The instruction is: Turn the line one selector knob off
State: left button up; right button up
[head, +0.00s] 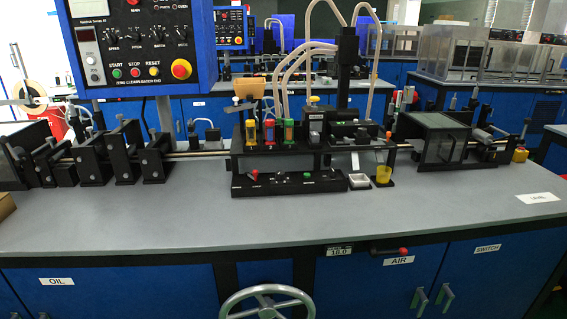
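A low black control box (270,186) stands on the grey bench, in front of the central machine. It carries a red knob or lever (253,174) at its left and a green button (307,176) towards its right. Its small labels are too small to read. A blue control panel (140,45) at the upper left has several black knobs (157,35) in a row. I cannot tell which of these is the line one selector knob or how it is set. Neither of my grippers is in view.
The front of the grey bench (180,225) is clear. A white dish (358,181) and a yellow cup (383,174) stand right of the control box. A handwheel (267,301) sits below the bench edge. A red emergency button (181,69) is on the blue panel.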

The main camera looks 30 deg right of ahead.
aim_at(279, 175)
jog(key=i+l, duration=0.1)
jog(key=l, duration=0.2)
jog(key=i+l, duration=0.15)
jog(key=l, duration=0.2)
jog(key=i+l, duration=0.1)
jog(key=l, duration=0.2)
jog(key=i+l, duration=0.15)
jog(key=l, duration=0.2)
